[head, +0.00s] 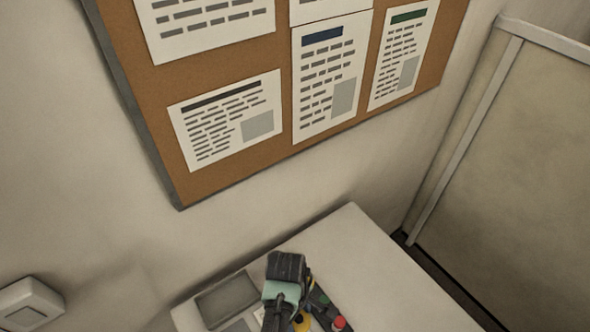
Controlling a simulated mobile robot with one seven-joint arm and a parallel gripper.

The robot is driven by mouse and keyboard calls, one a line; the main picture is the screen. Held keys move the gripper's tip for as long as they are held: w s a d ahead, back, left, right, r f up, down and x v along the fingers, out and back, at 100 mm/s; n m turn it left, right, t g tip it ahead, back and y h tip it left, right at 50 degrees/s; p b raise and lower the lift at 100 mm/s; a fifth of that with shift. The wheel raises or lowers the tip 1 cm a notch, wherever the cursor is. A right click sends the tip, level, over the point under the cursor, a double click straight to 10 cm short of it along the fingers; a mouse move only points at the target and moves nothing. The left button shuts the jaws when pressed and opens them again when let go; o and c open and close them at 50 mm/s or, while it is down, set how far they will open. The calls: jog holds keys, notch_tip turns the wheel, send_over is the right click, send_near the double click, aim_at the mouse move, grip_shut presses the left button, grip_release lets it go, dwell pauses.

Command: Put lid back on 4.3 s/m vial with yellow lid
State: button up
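A small yellow piece (303,321) shows at the bottom edge, partly covered by my arm. It may be the yellow lid, but I cannot tell whether it sits on a vial. My gripper (287,267), dark with a teal part behind it, is over the white table, just above and left of the yellow piece in the picture. Its fingers cannot be made out, so I cannot tell whether it holds anything. No vial label can be read.
The white table (390,285) is bare on its right. A grey flat item (227,299) lies at its left. A red-topped piece (339,323) is at the bottom edge. A wall with a cork board (235,170) stands behind, and a pale panel (510,170) at right.

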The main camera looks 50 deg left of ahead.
jog(key=shift+s+a+f+n, duration=0.15)
jog(key=shift+s+a+n, duration=0.1)
jog(key=shift+s+n, duration=0.1)
notch_tip(320, 180, down, 5)
jog(key=b, duration=0.5)
jog(key=shift+r, duration=0.2)
jog(key=shift+f+b, duration=0.5)
jog(key=shift+f, duration=0.3)
jog(key=shift+r+p, duration=0.1)
jog(key=shift+p, duration=0.35)
jog(key=shift+f, duration=0.25)
dwell(1.4)
jog(key=o, duration=1.3)
jog(key=shift+o, duration=0.2)
